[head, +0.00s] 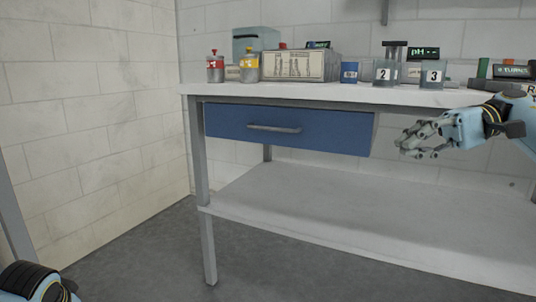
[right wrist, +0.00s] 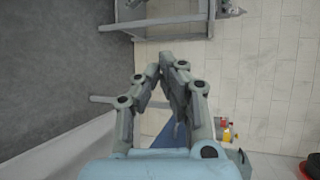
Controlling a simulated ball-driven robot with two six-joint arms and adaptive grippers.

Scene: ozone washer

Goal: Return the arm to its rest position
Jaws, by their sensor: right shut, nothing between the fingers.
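My right arm comes in from the right edge of the head view. Its gripper (head: 407,146) points left, in front of the workbench (head: 300,91) and just below the level of its top, to the right of the blue drawer (head: 338,132). In the right wrist view the two fingers of the right gripper (right wrist: 161,68) are drawn together at the tips, with nothing held between them. Only a dark and pale-blue piece of my left arm shows at the lower left of the head view; its gripper is out of sight.
The lower shelf (head: 330,205) is bare. The floor (head: 150,260) at left is clear.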

